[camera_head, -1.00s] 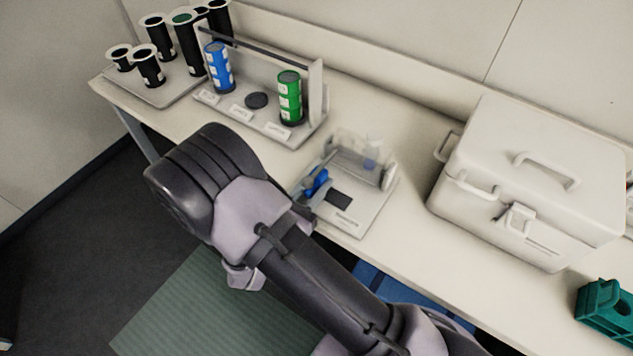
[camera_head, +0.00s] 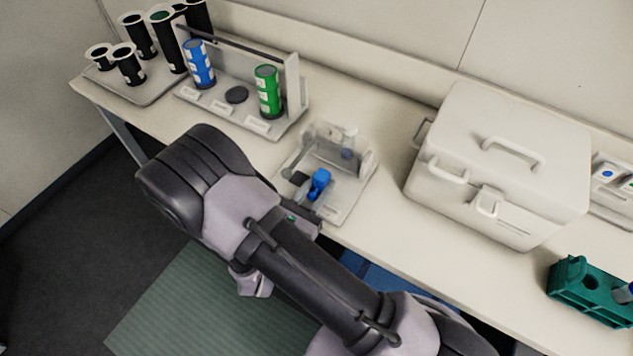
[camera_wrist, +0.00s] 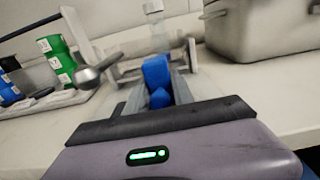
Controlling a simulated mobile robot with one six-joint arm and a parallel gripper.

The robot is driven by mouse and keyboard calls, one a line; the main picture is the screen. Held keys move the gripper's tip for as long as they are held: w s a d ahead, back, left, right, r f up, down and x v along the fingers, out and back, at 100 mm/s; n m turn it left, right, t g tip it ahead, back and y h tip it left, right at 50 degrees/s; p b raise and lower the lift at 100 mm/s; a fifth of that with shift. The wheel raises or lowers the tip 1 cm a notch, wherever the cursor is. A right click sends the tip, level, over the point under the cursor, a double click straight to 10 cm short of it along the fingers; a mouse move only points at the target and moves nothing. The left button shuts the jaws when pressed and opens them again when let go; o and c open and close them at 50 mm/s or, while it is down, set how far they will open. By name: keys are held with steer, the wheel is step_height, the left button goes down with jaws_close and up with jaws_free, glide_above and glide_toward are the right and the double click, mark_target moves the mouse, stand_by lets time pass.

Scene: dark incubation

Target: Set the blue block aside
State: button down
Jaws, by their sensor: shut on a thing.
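The blue block (camera_head: 319,184) is at my gripper (camera_head: 311,187), over or on the front part of a pale fixture plate (camera_head: 337,207). In the wrist view, the blue block (camera_wrist: 156,72) stands between the fingers of my gripper (camera_wrist: 158,88), which is shut on it. Its lower part is hidden by the fingers and gripper body. I cannot tell whether the block touches the plate. A clear vial (camera_head: 348,141) stands at the back of the fixture; it also shows in the wrist view (camera_wrist: 155,25).
A rack with a blue canister (camera_head: 199,65) and a green canister (camera_head: 268,92) stands left of the fixture. Black tubes (camera_head: 129,66) stand farther left. A white lidded box (camera_head: 497,165) is right, with a teal holder (camera_head: 590,292) beyond. A strip of bench between fixture and box is bare.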

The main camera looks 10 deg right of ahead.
steer(key=shift+s+d, duration=0.1)
steer(key=shift+d, duration=0.05)
steer(key=c, duration=1.4)
jaws_free()
steer(key=shift+o, duration=0.6)
steer(key=shift+s, duration=0.1)
steer(key=p+v, duration=0.2)
steer(key=v, duration=1.5)
steer(key=shift+p, duration=0.4)
steer(key=shift+s, duration=0.1)
